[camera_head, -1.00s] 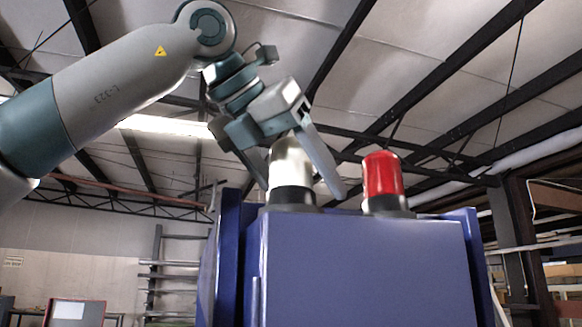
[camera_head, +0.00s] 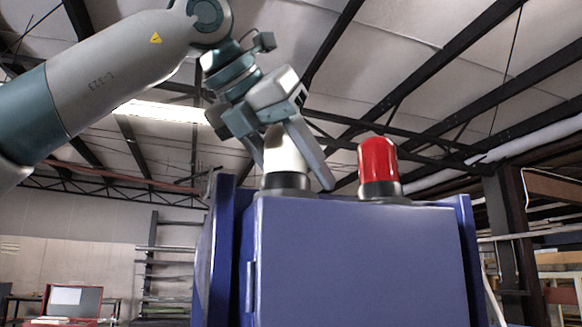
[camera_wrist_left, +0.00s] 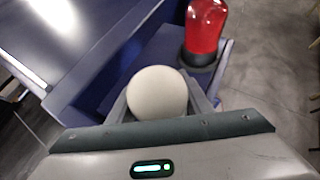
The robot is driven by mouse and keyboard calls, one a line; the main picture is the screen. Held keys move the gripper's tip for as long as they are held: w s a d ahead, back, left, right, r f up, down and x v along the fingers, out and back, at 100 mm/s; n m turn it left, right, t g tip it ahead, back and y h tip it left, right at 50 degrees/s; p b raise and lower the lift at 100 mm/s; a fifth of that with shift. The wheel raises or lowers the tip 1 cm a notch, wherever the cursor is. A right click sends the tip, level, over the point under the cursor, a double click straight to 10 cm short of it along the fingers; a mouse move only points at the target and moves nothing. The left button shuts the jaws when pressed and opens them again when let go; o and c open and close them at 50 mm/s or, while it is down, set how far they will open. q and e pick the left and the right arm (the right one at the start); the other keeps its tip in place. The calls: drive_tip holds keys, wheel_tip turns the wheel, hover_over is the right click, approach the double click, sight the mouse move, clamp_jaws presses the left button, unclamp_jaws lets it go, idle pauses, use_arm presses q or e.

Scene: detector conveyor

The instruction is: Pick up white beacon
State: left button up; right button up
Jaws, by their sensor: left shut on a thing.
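The white beacon (camera_head: 284,160) has a white dome on a dark base and stands upright on top of the blue cabinet (camera_head: 360,260). My left gripper (camera_head: 293,178) reaches down over it from the upper left, one finger on each side, shut on it. In the left wrist view the white dome (camera_wrist_left: 157,93) sits between the two fingers (camera_wrist_left: 158,100). The beacon's base is hidden there. My right gripper is in neither view.
A red beacon (camera_head: 378,165) stands on the cabinet just right of the white one, close to the right finger. It also shows in the left wrist view (camera_wrist_left: 205,28). A metal rack (camera_head: 165,265) stands behind at the left.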

use_arm(q)
drive_tip(key=shift+r, duration=0.1)
drive_tip(key=shift+r, duration=1.05)
wheel_tip(320, 180, up, 7)
drive_tip(key=shift+d+r, duration=0.1)
drive_tip(key=shift+r, duration=0.3)
drive_tip(key=shift+c, duration=0.7)
drive_tip(key=shift+f, duration=0.1)
